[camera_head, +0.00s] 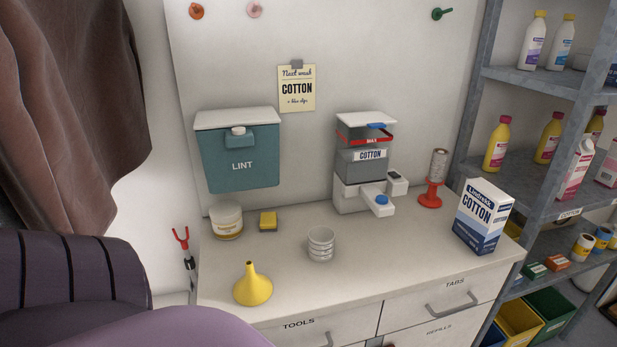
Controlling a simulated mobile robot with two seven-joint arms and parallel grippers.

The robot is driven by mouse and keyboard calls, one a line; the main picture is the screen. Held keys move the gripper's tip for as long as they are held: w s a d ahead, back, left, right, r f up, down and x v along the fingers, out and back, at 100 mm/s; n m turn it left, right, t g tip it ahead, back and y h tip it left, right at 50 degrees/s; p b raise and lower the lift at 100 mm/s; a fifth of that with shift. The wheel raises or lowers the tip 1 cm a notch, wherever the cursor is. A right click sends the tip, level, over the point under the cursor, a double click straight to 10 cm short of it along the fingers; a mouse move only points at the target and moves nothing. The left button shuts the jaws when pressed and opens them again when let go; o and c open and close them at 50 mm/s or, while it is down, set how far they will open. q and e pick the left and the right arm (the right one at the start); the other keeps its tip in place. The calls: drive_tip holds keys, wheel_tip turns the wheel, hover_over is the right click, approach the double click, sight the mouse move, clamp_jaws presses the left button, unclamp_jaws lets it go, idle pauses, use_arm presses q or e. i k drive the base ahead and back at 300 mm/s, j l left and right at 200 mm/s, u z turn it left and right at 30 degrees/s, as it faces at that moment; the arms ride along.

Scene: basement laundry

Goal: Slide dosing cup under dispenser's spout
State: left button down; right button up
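The dispenser (351,187) stands on the counter against the back panel. It has a white lid, a clear hopper with a red line and a grey front labelled COTTON. A white spout-like arm with a blue button (381,199) juts from its lower front, above the counter. No cup shows under the spout. Neither of my grippers is in view.
A blue-white COTTON box (483,217) and red spindle holder (431,193) stand right of the dispenser. A yellow funnel (253,287), yellow sponge (268,221) and white tub (227,222) are left. The counter (365,258) is clear between cups and box.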

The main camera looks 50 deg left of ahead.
sight(321, 238)
drive_tip(key=u, duration=1.55)
